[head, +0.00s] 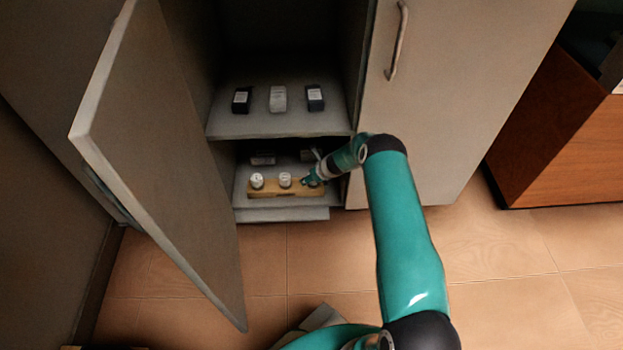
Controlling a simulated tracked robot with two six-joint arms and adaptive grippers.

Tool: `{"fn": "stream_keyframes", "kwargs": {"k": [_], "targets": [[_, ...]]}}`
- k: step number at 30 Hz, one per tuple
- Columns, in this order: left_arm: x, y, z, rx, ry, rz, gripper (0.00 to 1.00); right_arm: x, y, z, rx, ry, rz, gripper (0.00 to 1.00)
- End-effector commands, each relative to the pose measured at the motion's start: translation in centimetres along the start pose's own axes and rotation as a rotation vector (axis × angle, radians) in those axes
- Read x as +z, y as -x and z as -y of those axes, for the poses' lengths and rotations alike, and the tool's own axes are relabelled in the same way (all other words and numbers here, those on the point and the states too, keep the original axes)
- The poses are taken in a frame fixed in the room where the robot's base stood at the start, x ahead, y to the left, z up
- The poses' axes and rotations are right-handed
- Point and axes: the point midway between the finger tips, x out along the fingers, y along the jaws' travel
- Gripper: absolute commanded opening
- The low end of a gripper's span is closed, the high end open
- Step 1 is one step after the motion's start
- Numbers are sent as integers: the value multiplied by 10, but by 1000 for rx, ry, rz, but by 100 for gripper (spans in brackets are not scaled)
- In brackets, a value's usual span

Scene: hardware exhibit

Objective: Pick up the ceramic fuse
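Two white, short round pieces that look like ceramic fuses stand on a wooden block on the lower cabinet shelf: a left one (257,181) and a middle one (285,180). The wooden block (268,192) lies along the shelf front. My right gripper (311,179) reaches in from the right and is at the right end of the block. It covers that spot, so I cannot tell whether a third fuse is there or held. Its fingers are too small and dark to read. My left gripper is not in view.
The upper shelf (270,126) holds a dark box (242,100), a light box (278,99) and another dark box (315,98). More small boxes lie behind the block. The open door (165,150) stands left; a closed door (450,90) is right. Tiled floor (520,260) is clear.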

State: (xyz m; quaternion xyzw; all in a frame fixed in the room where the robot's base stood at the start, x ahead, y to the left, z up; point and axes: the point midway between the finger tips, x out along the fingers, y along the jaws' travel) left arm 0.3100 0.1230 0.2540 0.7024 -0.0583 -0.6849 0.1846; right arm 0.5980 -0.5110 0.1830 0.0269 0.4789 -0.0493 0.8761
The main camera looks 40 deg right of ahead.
Motion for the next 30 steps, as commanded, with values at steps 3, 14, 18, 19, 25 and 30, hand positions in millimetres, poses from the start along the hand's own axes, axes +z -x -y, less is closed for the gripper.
{"fn": "stream_keyframes", "kwargs": {"k": [3,14,18,19,25,30], "targets": [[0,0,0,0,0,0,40,0,-1,0,0,-1,0,72],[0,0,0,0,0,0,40,0,0,0,0,0,0,32],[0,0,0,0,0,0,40,0,0,0,0,0,0,9],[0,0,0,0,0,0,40,0,0,0,0,0,0,9],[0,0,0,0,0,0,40,1,0,0,0,0,0,9],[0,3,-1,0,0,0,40,3,3,0,0,0,1,9]]}}
